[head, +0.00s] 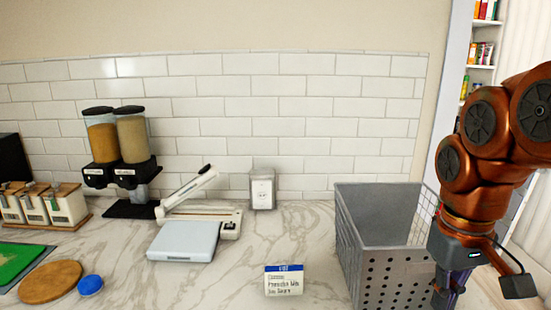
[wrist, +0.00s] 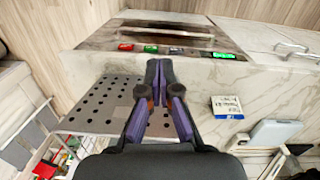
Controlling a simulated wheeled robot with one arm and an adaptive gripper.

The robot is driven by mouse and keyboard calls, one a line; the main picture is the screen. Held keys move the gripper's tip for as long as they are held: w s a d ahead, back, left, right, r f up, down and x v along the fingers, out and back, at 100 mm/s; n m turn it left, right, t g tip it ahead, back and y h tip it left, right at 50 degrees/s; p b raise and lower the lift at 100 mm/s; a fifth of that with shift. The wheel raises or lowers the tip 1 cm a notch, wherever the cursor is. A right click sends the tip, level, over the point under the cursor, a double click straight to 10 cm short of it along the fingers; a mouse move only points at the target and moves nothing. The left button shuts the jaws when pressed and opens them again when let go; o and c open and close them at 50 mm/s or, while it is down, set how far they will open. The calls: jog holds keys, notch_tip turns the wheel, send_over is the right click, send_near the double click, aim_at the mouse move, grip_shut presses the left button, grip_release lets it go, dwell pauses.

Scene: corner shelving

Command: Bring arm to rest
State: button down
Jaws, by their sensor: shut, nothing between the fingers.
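My arm, with copper-coloured links, hangs at the right edge of the head view, and my gripper (head: 446,298) points down beside the right side of the grey basket (head: 386,262). In the wrist view my gripper (wrist: 160,68) has its purple and black fingers together at the tips, with nothing between them. The perforated wall of the basket (wrist: 104,100) shows to the left of the fingers. In the head view the fingertips run out of the bottom of the picture.
A list card (head: 284,280) stands on the marble counter left of the basket. A white scale (head: 184,241), a dispenser (head: 118,150) and a round wooden board (head: 50,281) are farther left. Shelves (head: 481,55) stand behind the arm. Counter between scale and basket is mostly clear.

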jog(key=s+a+f+p, duration=0.1)
jog(key=s+a+f, duration=0.2)
jog(key=s+f, duration=0.3)
jog(key=s+a+f+m+g+p, duration=0.1)
jog(key=s+a+f, duration=0.2)
jog(key=s+f, duration=0.3)
notch_tip(320, 180, down, 3)
jog(key=shift+s+a+f+g, duration=0.2)
jog(key=shift+s+a+g, duration=0.1)
jog(key=shift+a, duration=0.05)
jog(key=shift+d, duration=0.15)
dwell(0.8)
